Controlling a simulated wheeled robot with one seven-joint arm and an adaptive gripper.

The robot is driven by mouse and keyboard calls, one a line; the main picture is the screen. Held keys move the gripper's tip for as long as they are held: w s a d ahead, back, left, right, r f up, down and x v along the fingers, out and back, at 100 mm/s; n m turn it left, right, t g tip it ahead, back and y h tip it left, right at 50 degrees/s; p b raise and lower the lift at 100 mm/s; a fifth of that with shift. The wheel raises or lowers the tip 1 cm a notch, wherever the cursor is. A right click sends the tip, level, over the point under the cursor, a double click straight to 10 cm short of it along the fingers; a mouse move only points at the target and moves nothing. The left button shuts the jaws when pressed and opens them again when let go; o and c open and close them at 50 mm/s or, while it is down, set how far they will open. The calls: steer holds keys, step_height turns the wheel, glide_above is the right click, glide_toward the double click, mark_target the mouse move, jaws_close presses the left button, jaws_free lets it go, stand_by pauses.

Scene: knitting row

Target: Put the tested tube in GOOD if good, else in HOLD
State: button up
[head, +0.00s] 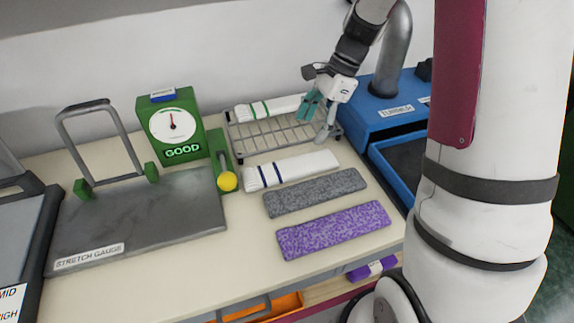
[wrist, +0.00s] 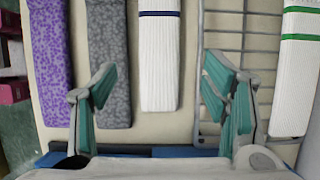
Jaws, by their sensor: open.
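My gripper (head: 317,118) is open and empty above the right part of the wire rack (head: 270,136). A white tube with green stripes (head: 268,107) lies along the rack's back. In front of the rack lie a white tube with dark blue stripes (head: 291,170), a grey speckled tube (head: 315,193) and a purple speckled tube (head: 333,230). In the wrist view, the blue-striped tube (wrist: 159,60) lies between the open fingers (wrist: 160,88). The gauge dial (head: 173,125) has a lit GOOD sign. The pictures do not show which tube was tested.
The stretch gauge plate (head: 140,222) is bare, with a raised grey frame (head: 98,140) behind. A yellow-knobbed lever (head: 227,181) stands beside it. A blue machine (head: 390,108) is at right. An orange drawer or bin (head: 275,306) shows below the table's front edge.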

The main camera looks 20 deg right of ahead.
mark_target(290, 166)
steer(key=x, duration=1.3)
steer(key=c, duration=0.8)
steer(key=shift+o, duration=0.2)
steer(key=shift+r, duration=0.1)
